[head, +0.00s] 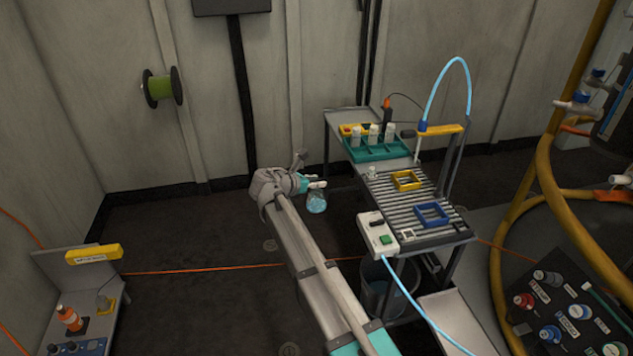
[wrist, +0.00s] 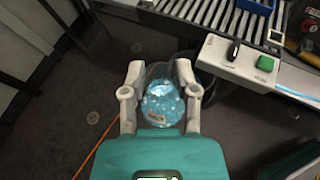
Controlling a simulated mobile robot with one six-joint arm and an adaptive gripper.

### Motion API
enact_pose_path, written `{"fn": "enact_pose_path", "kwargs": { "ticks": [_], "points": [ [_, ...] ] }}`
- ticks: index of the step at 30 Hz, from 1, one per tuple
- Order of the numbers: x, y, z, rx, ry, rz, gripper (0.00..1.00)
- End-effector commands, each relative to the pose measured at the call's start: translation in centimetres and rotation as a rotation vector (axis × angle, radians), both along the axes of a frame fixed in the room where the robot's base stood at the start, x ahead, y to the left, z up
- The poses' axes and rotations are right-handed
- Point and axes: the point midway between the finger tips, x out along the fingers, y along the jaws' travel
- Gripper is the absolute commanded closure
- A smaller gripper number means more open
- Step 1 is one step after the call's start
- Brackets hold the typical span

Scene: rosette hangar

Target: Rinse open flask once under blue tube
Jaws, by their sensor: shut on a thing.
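My gripper (wrist: 160,92) is shut on a clear flask (wrist: 162,106) with pale blue liquid in it. In the head view the flask (head: 316,203) hangs below my gripper (head: 312,184), in the air left of the grey cart. The flask looks roughly upright there; its mouth is hard to make out. The blue tube (head: 447,75) arches up from the back right of the cart and bends over at its top. The flask is well apart from the tube, to its left and nearer. A white box with a green button (head: 378,235) sits at the cart's front left corner.
The cart's slatted top (head: 393,199) carries a yellow frame (head: 406,181) and a blue frame (head: 431,215). A teal rack (head: 378,149) with white-capped bottles stands behind. A bucket (head: 375,285) is under the cart.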

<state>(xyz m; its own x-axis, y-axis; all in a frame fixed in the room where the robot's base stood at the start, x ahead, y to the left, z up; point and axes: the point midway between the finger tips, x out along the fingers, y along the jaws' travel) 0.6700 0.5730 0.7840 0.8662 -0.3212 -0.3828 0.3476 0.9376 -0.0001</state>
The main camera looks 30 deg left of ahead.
Motion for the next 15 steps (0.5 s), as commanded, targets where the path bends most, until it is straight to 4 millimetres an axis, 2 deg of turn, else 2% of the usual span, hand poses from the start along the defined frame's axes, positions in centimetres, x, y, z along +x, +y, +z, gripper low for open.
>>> {"fn": "enact_pose_path", "kwargs": {
  "ticks": [6,15],
  "points": [
    [0.03,-0.03,0.71,0.000,0.000,-0.001,1.00],
    [0.07,-0.08,0.76,0.000,0.000,-0.001,1.00]
  ]
}}
